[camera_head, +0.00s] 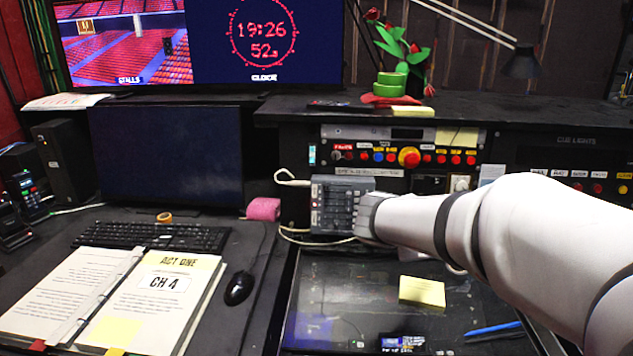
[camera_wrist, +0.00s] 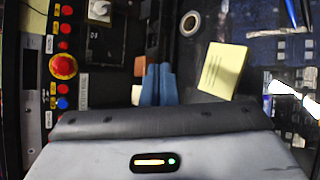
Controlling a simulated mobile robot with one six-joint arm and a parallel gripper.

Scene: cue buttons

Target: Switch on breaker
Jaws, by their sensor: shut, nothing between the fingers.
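A grey box (camera_head: 328,206) with rows of small switches and dials stands against the console front, left of my arm in the head view. It looks like the breaker unit, but its labels and switch positions are too small to read. My gripper (camera_head: 364,217) is at the right side of this box and hides part of it; contact cannot be told. In the wrist view the blue fingers of my gripper (camera_wrist: 158,70) are together with nothing between them. Small brown blocks (camera_wrist: 140,66) show beside the fingertips.
A button panel (camera_head: 365,158) with a large red knob (camera_head: 409,157) is above the box; the knob also shows in the wrist view (camera_wrist: 63,66). A yellow note pad (camera_head: 422,291) lies on the dark desk top. A pink roll (camera_head: 263,209) and a monitor (camera_head: 165,155) are left.

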